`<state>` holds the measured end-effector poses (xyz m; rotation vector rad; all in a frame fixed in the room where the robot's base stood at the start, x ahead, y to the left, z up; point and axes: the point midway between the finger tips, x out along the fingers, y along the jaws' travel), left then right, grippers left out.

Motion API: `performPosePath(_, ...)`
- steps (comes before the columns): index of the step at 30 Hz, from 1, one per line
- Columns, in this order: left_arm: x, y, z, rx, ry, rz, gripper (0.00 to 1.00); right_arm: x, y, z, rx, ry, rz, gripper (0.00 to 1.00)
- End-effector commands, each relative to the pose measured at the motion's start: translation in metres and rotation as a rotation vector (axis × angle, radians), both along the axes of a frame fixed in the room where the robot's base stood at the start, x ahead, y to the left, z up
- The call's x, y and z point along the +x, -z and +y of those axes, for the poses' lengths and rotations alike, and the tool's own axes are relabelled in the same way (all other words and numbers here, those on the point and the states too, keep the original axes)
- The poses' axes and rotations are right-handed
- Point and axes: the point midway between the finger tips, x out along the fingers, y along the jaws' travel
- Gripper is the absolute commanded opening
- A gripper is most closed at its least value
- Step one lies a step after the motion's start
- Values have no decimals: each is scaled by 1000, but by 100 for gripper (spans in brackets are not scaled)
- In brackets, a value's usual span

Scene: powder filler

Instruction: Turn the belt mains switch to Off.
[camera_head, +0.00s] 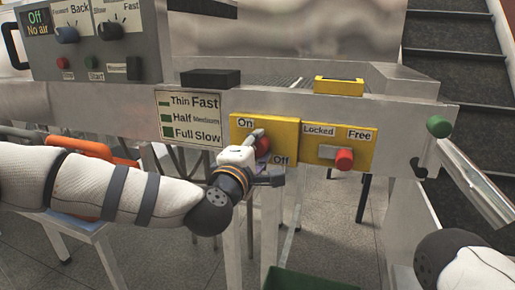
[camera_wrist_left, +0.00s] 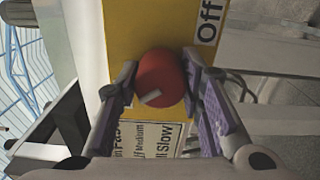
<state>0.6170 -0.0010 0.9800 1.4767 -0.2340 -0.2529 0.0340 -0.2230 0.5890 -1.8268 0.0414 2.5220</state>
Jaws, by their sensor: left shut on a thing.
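The belt mains switch is a red round knob (camera_head: 263,146) on a yellow plate (camera_head: 285,127), with On at its upper left and Off at its lower right. My left gripper (camera_head: 259,141) is at the knob and partly covers it in the head view. In the left wrist view the red knob (camera_wrist_left: 165,72) sits between the two fingertips of my left gripper (camera_wrist_left: 160,82), which is shut on it. A pale mark on the knob lies on the side away from the Off label (camera_wrist_left: 209,21). My right gripper is out of view.
To the right is another red knob (camera_head: 344,159) on a Locked/Free plate. A green knob (camera_head: 439,126) is at the far right. A Thin/Half/Full sign (camera_head: 189,119) is left of the switch. A control box (camera_head: 90,40) stands upper left.

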Motion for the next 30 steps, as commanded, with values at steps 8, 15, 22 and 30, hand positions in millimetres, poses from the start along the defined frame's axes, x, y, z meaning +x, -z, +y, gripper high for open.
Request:
performPosePath(8,0,2,0,-97,0,35,6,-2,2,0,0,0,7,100)
performPosePath(15,0,2,0,-124,0,43,6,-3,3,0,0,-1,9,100)
performPosePath(22,0,2,0,-126,1,44,6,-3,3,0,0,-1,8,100)
performPosePath(30,0,2,0,-124,1,44,54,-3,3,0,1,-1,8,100)
